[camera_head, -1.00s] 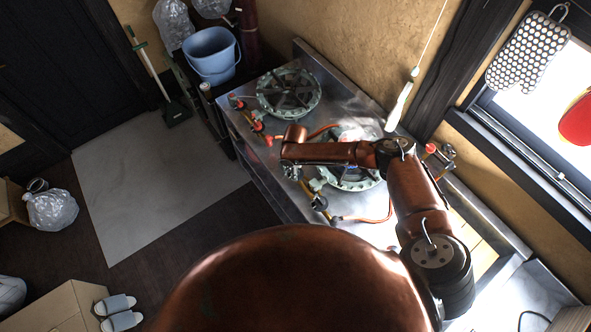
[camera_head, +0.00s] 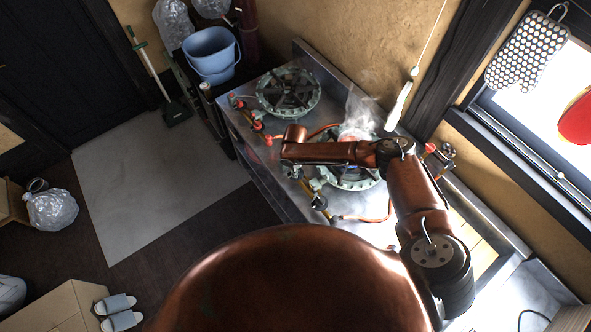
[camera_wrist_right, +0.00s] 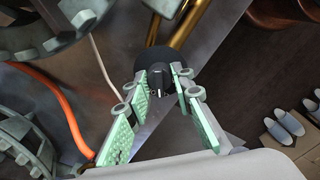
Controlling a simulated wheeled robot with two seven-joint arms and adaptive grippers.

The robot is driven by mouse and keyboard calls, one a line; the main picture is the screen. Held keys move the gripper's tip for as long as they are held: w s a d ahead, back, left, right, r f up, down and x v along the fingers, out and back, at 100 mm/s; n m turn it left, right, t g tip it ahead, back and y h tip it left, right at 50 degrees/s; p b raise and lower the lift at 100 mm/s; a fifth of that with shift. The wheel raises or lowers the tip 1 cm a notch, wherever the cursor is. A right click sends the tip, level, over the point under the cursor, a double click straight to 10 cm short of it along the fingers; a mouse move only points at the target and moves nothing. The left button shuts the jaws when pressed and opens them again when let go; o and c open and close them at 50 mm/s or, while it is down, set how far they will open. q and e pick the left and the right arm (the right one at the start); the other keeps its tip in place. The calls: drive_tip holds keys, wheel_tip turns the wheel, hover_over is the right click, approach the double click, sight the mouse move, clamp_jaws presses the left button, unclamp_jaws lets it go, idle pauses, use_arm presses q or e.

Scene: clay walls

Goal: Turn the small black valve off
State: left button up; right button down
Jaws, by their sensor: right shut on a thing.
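The small black valve (camera_wrist_right: 158,82) shows in the right wrist view as a black knob with a pale mark, on a round dark base beside a brass pipe (camera_wrist_right: 190,32). My right gripper (camera_wrist_right: 160,79) has its green-padded fingers on either side of the knob and is shut on it. In the head view my right gripper (camera_head: 291,170) hangs down at the front edge of the steel counter, beside the near burner (camera_head: 352,180). The valve's knob cannot be made out there. My left gripper is in neither view.
A second green burner (camera_head: 289,93) stands farther back on the steel counter (camera_head: 330,78). A whitish plume (camera_head: 361,112) hangs over the near burner.

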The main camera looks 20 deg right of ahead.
drive_tip(key=shift+a+m+p, duration=0.1)
drive_tip(key=shift+m+p, duration=0.85)
drive_tip(key=shift+m, duration=0.25)
drive_tip(key=shift+m+p, duration=1.25)
drive_tip(key=shift+m, duration=0.85)
drive_tip(key=shift+f, duration=0.1)
drive_tip(key=c, duration=1.7)
unclamp_jaws()
drive_tip(key=shift+o, duration=0.2)
wheel_tip(320, 180, up, 12)
drive_tip(key=shift+a, duration=0.25)
